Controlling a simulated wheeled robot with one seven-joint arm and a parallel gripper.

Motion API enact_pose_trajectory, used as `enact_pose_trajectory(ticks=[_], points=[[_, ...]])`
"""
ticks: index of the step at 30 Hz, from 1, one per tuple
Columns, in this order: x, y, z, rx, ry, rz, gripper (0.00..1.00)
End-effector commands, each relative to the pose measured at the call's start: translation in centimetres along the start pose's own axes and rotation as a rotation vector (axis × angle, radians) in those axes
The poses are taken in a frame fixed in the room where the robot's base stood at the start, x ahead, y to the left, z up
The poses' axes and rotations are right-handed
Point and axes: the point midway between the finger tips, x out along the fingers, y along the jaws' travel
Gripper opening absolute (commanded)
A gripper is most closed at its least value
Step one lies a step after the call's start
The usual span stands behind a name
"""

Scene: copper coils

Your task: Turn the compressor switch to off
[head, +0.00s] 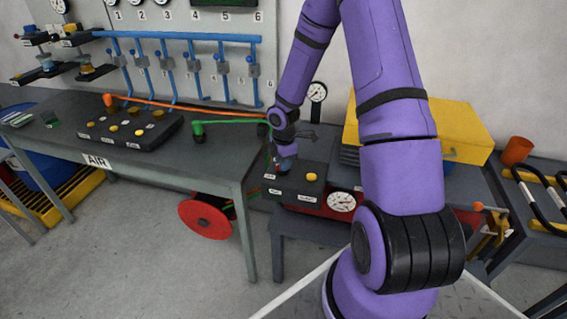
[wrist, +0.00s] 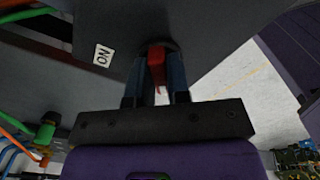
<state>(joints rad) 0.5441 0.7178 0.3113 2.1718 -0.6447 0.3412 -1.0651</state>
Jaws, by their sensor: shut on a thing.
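The compressor switch is a red lever (wrist: 157,66) on a dark panel, seen in the wrist view. A white "ON" label (wrist: 102,55) is on the panel to its left. My gripper (wrist: 160,75) has its two blue fingers shut on the red lever, one on each side. In the head view my gripper (head: 284,166) reaches down to the left part of the dark control box (head: 295,184), and the lever is hidden there. The box has a yellow button (head: 311,177) and small white labels. Whether an "OFF" label is near the lever cannot be told.
A pressure gauge (head: 341,202) is on the front below the box. A grey workbench (head: 210,160) with an "AIR" label stands to the left, with a red hose reel (head: 206,219) beneath. A yellow box (head: 455,130) is behind my arm. Floor is clear in front.

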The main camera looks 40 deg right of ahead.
Motion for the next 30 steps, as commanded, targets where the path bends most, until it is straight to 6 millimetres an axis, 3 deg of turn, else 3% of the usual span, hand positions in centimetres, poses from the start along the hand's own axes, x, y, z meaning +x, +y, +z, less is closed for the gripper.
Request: enact_pose_trajectory(ticks=[5, 6, 9, 20, 30], points=[[-0.1, 0.1, 0.0, -0.002, -0.001, 0.003, 0.00], [-0.1, 0.1, 0.0, -0.002, -0.001, 0.003, 0.26], [-0.1, 0.1, 0.0, -0.001, -0.001, 0.002, 0.43], [-0.7, 0.1, 0.1, 0.000, -0.001, 0.002, 0.43], [-6.6, 0.1, 0.1, 0.001, -0.002, 0.005, 0.43]])
